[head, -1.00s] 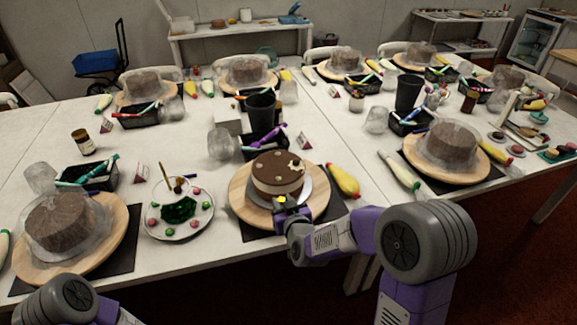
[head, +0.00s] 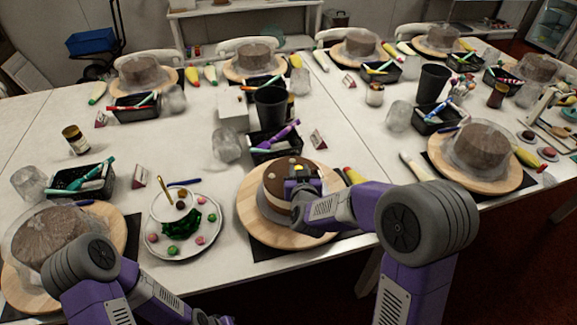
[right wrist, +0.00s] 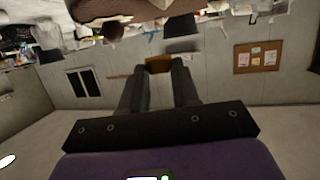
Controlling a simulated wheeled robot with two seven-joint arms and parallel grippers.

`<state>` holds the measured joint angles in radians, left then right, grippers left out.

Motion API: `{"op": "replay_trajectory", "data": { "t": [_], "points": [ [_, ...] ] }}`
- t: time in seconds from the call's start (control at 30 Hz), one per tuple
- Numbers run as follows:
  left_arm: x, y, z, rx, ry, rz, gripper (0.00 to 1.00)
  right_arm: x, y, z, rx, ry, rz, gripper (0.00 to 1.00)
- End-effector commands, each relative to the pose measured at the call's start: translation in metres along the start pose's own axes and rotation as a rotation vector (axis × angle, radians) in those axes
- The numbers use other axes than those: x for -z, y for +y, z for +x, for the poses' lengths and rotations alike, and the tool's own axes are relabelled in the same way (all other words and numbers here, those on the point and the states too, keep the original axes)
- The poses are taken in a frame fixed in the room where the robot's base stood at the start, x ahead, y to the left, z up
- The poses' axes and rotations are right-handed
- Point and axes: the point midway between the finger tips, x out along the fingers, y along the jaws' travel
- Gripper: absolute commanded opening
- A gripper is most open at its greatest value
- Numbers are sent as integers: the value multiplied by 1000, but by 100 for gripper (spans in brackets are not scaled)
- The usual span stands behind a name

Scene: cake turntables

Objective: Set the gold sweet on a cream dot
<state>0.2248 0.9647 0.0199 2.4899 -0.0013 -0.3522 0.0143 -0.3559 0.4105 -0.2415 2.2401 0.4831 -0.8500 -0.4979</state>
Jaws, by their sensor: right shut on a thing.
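The cake (head: 274,202) has a brown top with small pale cream dots and a pale band around its side. It sits on a round wooden turntable (head: 252,222) at the front middle. My right gripper (head: 300,172) is over the cake's top, hiding its right part and some dots. It is shut on the gold sweet, which shows between the fingertips in the right wrist view (right wrist: 158,65). I cannot tell whether the sweet touches the cake. My left arm is at the lower left, and its gripper (head: 215,320) is barely visible at the bottom edge.
A white plate (head: 157,238) with several coloured sweets and a green heap stands left of the turntable. A black bin of pens (head: 275,152) and a dark cup (head: 271,108) stand behind. Covered cakes on turntables stand left (head: 40,235) and right (head: 484,150).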

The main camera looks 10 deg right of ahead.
Motion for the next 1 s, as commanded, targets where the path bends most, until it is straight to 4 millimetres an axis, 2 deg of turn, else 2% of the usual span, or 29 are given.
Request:
{"op": "replay_trajectory", "data": {
  "t": [0.1, 0.3, 0.6, 0.77, 1.0],
  "points": [
    [-1, 3, -8, 0, -1, 0, 0, 16, -8, 2, -116, 3, 33, 0],
    [-1, 6, -16, 0, -1, 0, 0, 26, -17, -7, -340, 2, 97, 0],
    [-1, 8, -22, 0, -1, 0, 0, 21, -28, -32, -540, -1, 158, 0],
    [-1, 7, -19, 0, -1, 0, 0, 16, -28, -33, -557, -2, 165, 0],
    [0, 0, -1, 0, -1, 0, 0, 0, -28, -28, -555, -2, 166, 0]
  ]
}}
